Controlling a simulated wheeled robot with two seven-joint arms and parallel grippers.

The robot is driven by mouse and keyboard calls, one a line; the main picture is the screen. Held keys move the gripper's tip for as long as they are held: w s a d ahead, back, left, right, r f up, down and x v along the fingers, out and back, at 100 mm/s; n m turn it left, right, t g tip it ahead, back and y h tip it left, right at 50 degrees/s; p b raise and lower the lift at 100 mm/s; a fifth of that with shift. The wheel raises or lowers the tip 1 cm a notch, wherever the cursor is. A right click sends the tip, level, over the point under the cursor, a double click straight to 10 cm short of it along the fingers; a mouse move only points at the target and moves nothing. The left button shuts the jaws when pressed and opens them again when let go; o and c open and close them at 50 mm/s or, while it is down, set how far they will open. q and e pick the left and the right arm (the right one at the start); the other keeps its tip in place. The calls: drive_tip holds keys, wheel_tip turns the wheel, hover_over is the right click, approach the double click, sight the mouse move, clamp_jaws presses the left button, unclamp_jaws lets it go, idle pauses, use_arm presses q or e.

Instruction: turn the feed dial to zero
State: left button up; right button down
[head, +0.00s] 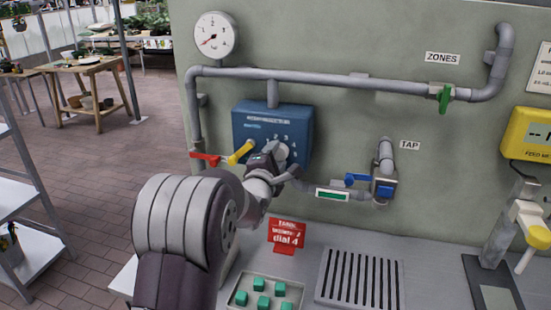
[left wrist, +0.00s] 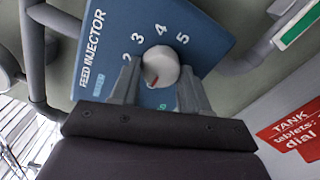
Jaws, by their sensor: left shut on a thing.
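The feed dial is a round pale knob (left wrist: 162,62) on the blue feed injector box (head: 243,118). In the left wrist view, the numbers 2 to 5 show around it, with a green mark below. A red mark on the knob points down and left in that view; the exact number at it is hidden by a finger. My left gripper (head: 281,160) is shut on the knob, one finger on each side (left wrist: 158,74). In the head view my gripper covers part of the dial. My right gripper is not in view.
A yellow handle (head: 240,152) and red lever (head: 205,158) are left of the gripper; a blue tap lever (head: 356,179) is to its right. A red sign (head: 286,233) stands below, near a tray of green blocks (head: 240,298) and a slotted drain (head: 360,277).

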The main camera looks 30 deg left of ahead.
use_arm(q)
drive_tip(key=shift+f+n, duration=0.1)
drive_tip(key=shift+n, duration=0.9)
drive_tip(key=o, duration=1)
drive_tip(key=shift+o, duration=0.2)
drive_tip(key=b+v, duration=0.1)
drive_tip(key=v, duration=1.1)
drive_tip(key=shift+s, duration=0.4)
